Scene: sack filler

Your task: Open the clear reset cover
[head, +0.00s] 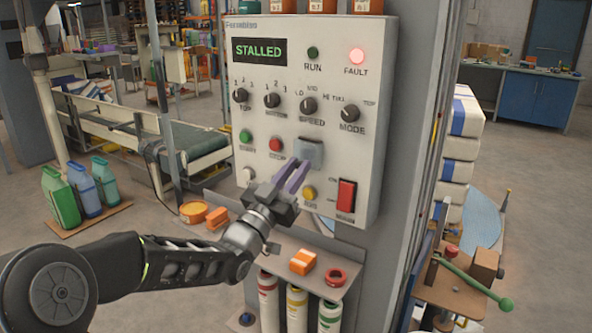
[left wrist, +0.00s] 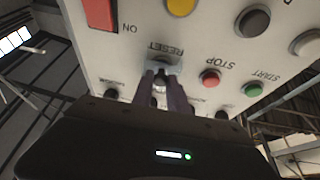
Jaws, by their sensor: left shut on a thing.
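The clear reset cover (head: 309,151) shows as a small blue-grey translucent square on the front of the control panel (head: 240,205), right of the red stop button. My left gripper (head: 296,172) reaches up from below, its two purple fingers at the cover's lower edge. In the left wrist view the fingers (left wrist: 161,76) are close together below the RESET label, shut on the cover (left wrist: 170,66), with a dark round part between them. The fingers hide part of the cover, and I cannot tell how far it is tilted. My right gripper is not in view.
The panel's display (head: 258,51) reads STALLED and the fault lamp (head: 356,55) glows red. A yellow button (head: 309,193) and a red rocker switch (head: 346,196) sit close to the gripper. A shelf (head: 285,247) with small orange items juts out below.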

